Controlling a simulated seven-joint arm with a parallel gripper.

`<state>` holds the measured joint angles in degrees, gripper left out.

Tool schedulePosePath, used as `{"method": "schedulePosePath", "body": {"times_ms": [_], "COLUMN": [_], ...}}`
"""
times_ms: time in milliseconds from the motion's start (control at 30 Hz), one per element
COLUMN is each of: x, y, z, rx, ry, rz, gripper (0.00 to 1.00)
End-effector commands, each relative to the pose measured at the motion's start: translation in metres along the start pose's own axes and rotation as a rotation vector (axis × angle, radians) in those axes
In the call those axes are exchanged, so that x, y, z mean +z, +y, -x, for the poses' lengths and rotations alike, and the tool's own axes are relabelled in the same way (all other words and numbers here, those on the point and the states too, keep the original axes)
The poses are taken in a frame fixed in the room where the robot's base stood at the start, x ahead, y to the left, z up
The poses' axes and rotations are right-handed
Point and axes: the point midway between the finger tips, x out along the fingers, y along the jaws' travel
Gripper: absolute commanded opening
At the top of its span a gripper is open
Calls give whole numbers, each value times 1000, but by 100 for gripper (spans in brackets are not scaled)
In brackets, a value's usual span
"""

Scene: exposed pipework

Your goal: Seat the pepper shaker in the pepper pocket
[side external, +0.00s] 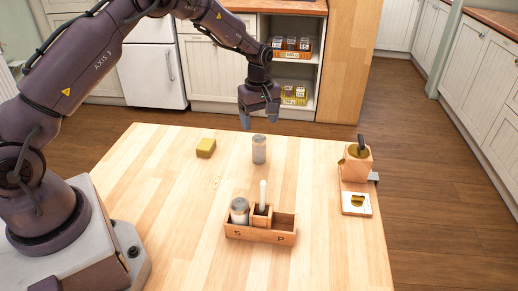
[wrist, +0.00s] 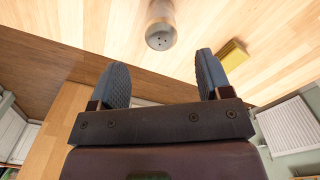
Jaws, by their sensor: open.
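The pepper shaker (side external: 259,149) stands upright on the wooden table, behind the caddy. It also shows in the wrist view (wrist: 160,28), its holed top facing the camera, ahead of the fingers. My gripper (side external: 260,122) is open and empty, above and just behind the shaker in the side view; its two pads (wrist: 160,82) are spread apart in the wrist view. The wooden caddy (side external: 260,236) has pockets marked S and P. A similar shaker (side external: 239,211) stands in the S pocket and a white-handled item (side external: 263,196) stands in the middle. The P pocket (side external: 285,222) looks empty.
A yellow-green block (side external: 206,148) lies left of the shaker; it also shows in the wrist view (wrist: 232,53). A wooden stand with a dark-handled item (side external: 356,165) sits at the table's right edge. The table between shaker and caddy is clear.

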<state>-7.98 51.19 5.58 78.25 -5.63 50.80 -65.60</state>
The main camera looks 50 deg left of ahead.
Motion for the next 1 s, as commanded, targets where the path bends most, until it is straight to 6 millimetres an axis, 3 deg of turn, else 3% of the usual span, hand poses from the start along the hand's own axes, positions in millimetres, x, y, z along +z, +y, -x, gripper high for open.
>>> {"method": "schedulePosePath", "body": {"times_ms": [300,600,667,900,1000], "x": [2,1,1,1,1], "y": [-2,-2,-2,-2,-2], "z": [-44,-50,-50,-49,-49], "rx": [-3,0,0,0,0], "ry": [-1,0,0,0,0], "rz": [-2,-1,-1,-1,-1], "gripper": [72,72,60,5,4]}}
